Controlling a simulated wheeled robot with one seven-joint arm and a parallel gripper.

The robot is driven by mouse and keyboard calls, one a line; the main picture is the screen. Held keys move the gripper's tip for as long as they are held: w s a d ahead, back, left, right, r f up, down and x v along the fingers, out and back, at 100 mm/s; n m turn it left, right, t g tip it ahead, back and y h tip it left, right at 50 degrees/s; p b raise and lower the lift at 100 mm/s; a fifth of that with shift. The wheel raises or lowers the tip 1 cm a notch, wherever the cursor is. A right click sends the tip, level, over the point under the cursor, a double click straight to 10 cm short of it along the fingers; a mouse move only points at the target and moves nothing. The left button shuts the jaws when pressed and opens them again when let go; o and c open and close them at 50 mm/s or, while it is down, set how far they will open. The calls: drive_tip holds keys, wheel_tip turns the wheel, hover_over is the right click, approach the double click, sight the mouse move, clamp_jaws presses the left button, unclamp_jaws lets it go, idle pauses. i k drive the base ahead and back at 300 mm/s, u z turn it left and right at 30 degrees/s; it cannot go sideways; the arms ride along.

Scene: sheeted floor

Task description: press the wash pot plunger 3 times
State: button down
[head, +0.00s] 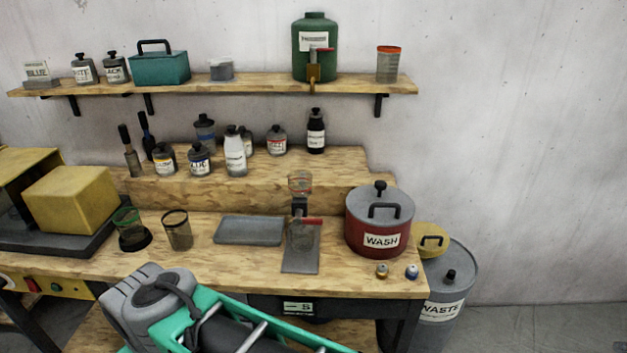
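The wash pot (376,240) is a round red pot with a white "WASH" label. It stands upright near the right end of the wooden bench. Its grey lid has a black loop handle at the front and a black-knobbed plunger (380,188) standing up behind it. My arm's grey and teal links cross the bottom of the head view, in front of the bench and left of the pot. No gripper fingers can be made out, and nothing of my arm touches the pot.
Two small capped items (411,272) sit before the pot. A stand with a clear cup (302,240) is close on its left, beside a grey tray (249,231). A waste bin (447,300) stands right of the bench. A stepped riser (250,180) with bottles is behind.

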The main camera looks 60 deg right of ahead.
sight(380, 185)
drive_tip(key=u, duration=0.2)
drive_tip(key=k, duration=1.1)
drive_tip(key=z, duration=1.05)
drive_tip(key=i, duration=0.5)
drive_tip(key=z, duration=0.05)
